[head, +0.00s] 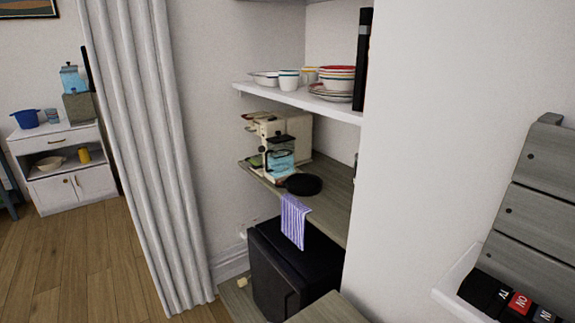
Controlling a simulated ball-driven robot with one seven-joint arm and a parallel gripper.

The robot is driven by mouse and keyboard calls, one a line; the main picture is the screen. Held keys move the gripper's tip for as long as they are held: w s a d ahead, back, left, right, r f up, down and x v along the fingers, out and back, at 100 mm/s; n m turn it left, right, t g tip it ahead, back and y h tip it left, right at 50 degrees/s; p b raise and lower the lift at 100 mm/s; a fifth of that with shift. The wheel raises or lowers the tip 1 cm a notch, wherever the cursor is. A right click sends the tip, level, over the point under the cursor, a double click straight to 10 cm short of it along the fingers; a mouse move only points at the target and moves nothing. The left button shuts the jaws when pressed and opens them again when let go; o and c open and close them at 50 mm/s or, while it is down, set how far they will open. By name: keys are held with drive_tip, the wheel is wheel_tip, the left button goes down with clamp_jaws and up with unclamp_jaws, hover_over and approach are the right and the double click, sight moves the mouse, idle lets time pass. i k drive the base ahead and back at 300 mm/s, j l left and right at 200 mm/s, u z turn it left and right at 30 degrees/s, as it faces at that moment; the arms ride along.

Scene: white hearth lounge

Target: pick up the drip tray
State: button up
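A flat, round black dish (303,184), which looks like the drip tray, lies on the middle wooden shelf (327,215) in the alcove. It sits near the shelf's front edge, to the right of a cream coffee maker (270,127) with a glass jug (281,153). A purple-and-white striped cloth (294,221) hangs over the shelf edge just below the dish. My gripper is not in view.
A white shelf (290,102) with bowls and plates (335,77) is above. A black box-shaped unit (285,268) stands below. A white curtain (140,140) hangs left of the alcove, and a white wall (430,130) borders its right. Wooden floor (110,255) is clear at left.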

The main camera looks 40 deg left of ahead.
sight(255, 163)
drive_tip(key=i+j, duration=0.1)
drive_tip(key=j, duration=0.55)
drive_tip(key=i+j, duration=0.1)
drive_tip(key=j, duration=0.55)
drive_tip(key=i+j, duration=0.1)
drive_tip(key=j, duration=0.55)
drive_tip(key=i+j, duration=0.1)
drive_tip(key=j, duration=0.25)
drive_tip(key=i+j, duration=0.15)
drive_tip(key=j, duration=0.25)
drive_tip(key=i+j, duration=0.1)
drive_tip(key=j, duration=0.25)
drive_tip(key=i+j, duration=0.1)
drive_tip(key=j, duration=0.25)
